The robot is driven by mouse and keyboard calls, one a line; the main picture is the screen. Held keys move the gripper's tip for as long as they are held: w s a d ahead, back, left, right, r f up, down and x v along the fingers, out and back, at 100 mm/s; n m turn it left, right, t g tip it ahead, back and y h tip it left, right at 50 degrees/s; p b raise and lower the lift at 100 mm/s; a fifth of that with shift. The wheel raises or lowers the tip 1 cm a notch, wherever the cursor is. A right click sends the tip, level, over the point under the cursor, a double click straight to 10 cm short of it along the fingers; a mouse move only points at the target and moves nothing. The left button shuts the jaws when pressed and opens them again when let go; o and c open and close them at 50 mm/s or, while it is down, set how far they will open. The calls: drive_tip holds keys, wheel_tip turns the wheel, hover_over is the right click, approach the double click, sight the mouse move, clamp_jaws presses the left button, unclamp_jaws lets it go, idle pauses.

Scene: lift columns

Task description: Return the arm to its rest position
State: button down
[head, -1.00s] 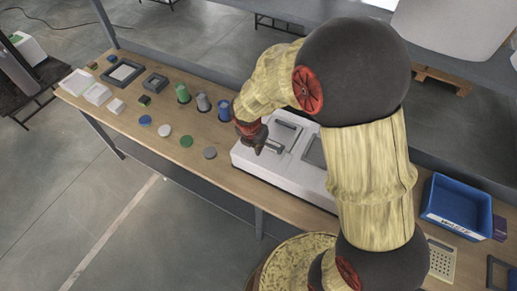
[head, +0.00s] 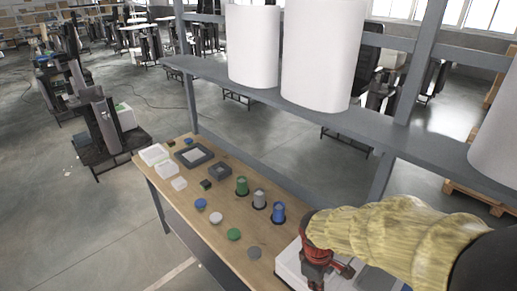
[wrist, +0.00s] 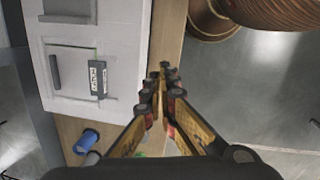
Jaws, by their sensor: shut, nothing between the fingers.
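My gripper (head: 318,272) is at the lower right of the head view, in front of the white box-shaped device (head: 289,262). In the wrist view my gripper (wrist: 163,78) has its fingertips together with nothing between them. The fingers are above the table's edge, to the right of the white device (wrist: 118,60). My arm, in a yellowish cover, reaches in from the right of the head view and hides much of the device.
The wooden table (head: 188,215) carries blue, grey and green cylinders (head: 241,186), several discs (head: 234,234) and white trays (head: 154,154). A grey shelf (head: 210,70) with white rolls (head: 252,45) runs behind it.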

drive_tip(key=s+d+r+m+t+y+b, duration=0.1)
drive_tip(key=s+r+m+t+b, duration=0.3)
drive_tip(key=s+m+b, duration=0.6)
drive_tip(key=s+d+t+b, duration=0.1)
drive_tip(key=b, duration=0.4)
drive_tip(key=shift+r+m+y, duration=0.3)
drive_tip(key=shift+r, duration=0.05)
